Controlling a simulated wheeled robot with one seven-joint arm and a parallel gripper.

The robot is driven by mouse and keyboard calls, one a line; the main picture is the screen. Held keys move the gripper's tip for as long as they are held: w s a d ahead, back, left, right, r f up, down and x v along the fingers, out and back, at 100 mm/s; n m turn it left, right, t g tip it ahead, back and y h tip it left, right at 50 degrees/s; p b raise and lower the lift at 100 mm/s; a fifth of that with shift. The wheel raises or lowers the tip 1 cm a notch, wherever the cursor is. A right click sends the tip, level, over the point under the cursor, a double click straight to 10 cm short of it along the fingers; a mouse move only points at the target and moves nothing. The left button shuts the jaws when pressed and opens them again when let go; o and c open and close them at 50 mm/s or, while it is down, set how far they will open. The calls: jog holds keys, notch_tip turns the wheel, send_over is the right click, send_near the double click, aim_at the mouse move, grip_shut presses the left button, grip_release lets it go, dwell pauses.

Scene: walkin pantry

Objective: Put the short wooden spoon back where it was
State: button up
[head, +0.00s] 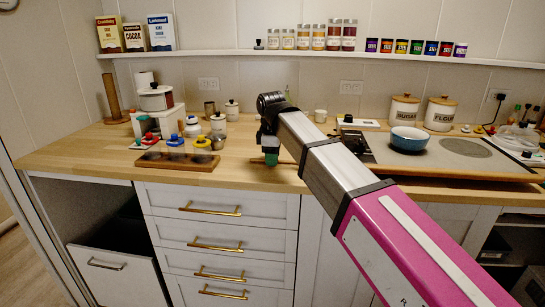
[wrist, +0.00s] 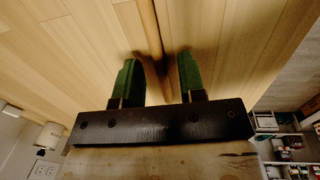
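My gripper (head: 271,157) hangs low over the front part of the wooden counter, left of the cooktop. In the wrist view its two green fingers (wrist: 160,80) stand apart with a gap between them, so it is open. A thin brown strip (wrist: 156,28) with dark shadows beside it runs over the wood beyond the gap. I cannot tell if it is the short wooden spoon or a seam or edge of the wood. It does not visibly touch either finger. I cannot make out the spoon for sure in the head view, where my arm hides part of the counter.
A blue bowl (head: 408,139) sits on the cooktop (head: 465,158) to the right. The counter (head: 240,167) between the tray and my gripper is clear.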

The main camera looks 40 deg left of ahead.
notch_tip(320, 180, up, 12)
jog(key=s, duration=0.1)
jog(key=shift+d, duration=0.35)
jog(key=shift+s, duration=0.1)
dwell(0.5)
